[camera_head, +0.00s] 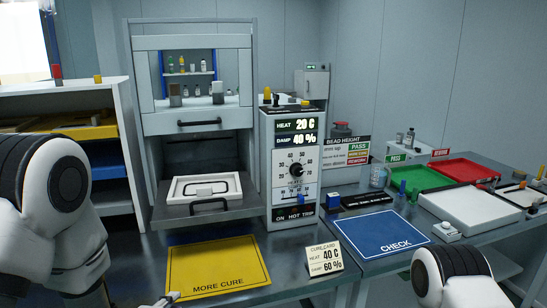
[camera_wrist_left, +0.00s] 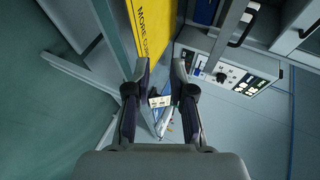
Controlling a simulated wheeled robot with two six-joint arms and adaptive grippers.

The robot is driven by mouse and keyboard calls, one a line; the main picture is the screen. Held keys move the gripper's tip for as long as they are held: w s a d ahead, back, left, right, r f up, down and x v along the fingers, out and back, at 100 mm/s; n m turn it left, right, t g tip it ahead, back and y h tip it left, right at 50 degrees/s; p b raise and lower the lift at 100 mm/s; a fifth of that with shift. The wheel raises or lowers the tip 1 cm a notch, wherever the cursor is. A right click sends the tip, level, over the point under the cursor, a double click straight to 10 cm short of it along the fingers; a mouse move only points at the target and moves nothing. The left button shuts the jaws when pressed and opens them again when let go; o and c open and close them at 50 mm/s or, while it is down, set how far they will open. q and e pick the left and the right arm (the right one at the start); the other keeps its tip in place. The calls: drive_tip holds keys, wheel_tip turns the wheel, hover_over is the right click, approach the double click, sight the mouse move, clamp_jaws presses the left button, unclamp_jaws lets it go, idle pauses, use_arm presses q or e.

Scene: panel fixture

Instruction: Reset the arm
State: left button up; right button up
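My left arm (camera_head: 52,215) comes in at the left of the head view. What looks like a fingertip of it shows at the bottom edge, by the lower left corner of the yellow MORE CURE mat (camera_head: 218,264). In the left wrist view my left gripper (camera_wrist_left: 156,70) has its two fingers apart with nothing held between them. The mat (camera_wrist_left: 155,25) is beyond the fingers in that view. My right arm (camera_head: 458,275) shows at the lower right of the head view; its gripper is out of frame.
The curing cabinet's drawer (camera_head: 206,212) is pulled out, with a white tray (camera_head: 203,188) on it. A control panel (camera_head: 296,170) reads heat 20 C, damp 40 %. A card (camera_head: 324,257) stands between the yellow mat and the blue CHECK mat (camera_head: 382,234). Green (camera_head: 418,180) and red trays (camera_head: 464,169) are right.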

use_arm(q)
drive_tip(key=s+a+f+n+g+y, duration=0.1)
drive_tip(key=s+f+n+g, duration=0.25)
drive_tip(key=s+f, duration=0.6)
drive_tip(key=s+a+f+n+g, duration=0.15)
drive_tip(key=s+f+g, duration=0.25)
drive_tip(key=s+f, duration=0.55)
drive_tip(key=s+f+n+g, duration=0.5)
drive_tip(key=s+f+n, duration=0.2)
drive_tip(key=s+n, duration=0.4)
drive_tip(key=n, duration=0.2)
drive_tip(key=shift+s+a+n+g+y, duration=0.3)
drive_tip(key=shift+n+g, duration=0.05)
drive_tip(key=shift+n, duration=0.05)
